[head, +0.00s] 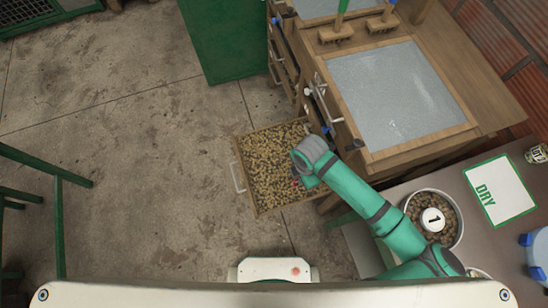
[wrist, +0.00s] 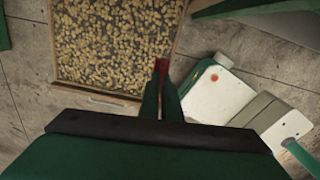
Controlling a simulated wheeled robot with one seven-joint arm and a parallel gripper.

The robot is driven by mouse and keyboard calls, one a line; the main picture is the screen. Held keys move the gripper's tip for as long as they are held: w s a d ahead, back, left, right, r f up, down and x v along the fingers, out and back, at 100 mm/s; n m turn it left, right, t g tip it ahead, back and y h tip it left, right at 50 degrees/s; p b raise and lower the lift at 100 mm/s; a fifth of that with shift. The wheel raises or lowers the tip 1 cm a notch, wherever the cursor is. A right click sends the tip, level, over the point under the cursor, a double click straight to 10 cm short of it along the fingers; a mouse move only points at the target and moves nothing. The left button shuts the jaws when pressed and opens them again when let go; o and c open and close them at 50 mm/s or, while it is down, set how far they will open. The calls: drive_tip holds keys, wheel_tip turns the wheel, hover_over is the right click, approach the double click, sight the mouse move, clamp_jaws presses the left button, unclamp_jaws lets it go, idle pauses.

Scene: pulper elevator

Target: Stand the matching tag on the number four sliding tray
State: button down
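The pulled-out sliding tray (head: 237,160), full of pale brown beans, sticks out from the wooden cabinet; its number does not show. The tray also fills the top left of the wrist view (wrist: 110,100). My gripper (head: 295,183) is at the tray's right side, near its front corner, partly hidden by my wrist. In the wrist view, my gripper's fingers (wrist: 161,68) are close together beside the tray's right edge. Something red shows at their tips; I cannot tell whether it is fingertip or a held piece. A white tag (head: 432,220) marked 1 rests on a bowl of beans.
A metal bowl (head: 457,207) and a white card reading DRY (head: 500,190) are on the grey table at right. The wooden cabinet (head: 480,95) has other drawers with handles. A green cabinet (head: 220,40) stands behind.

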drive_tip(key=s+a+f+m, duration=0.1)
drive_tip(key=s+a+f, duration=0.15)
drive_tip(key=f, duration=0.55)
approach(276, 172)
drive_tip(key=shift+s+d+f, duration=0.25)
drive_tip(key=shift+s+f, duration=0.05)
drive_tip(key=shift+s, duration=0.3)
drive_tip(key=shift+w+a+f, duration=0.25)
drive_tip(key=shift+w+f, duration=0.4)
drive_tip(key=shift+f, duration=1.65)
drive_tip(key=c, duration=2.4)
unclamp_jaws()
drive_tip(key=shift+f, duration=0.1)
drive_tip(key=o, duration=0.4)
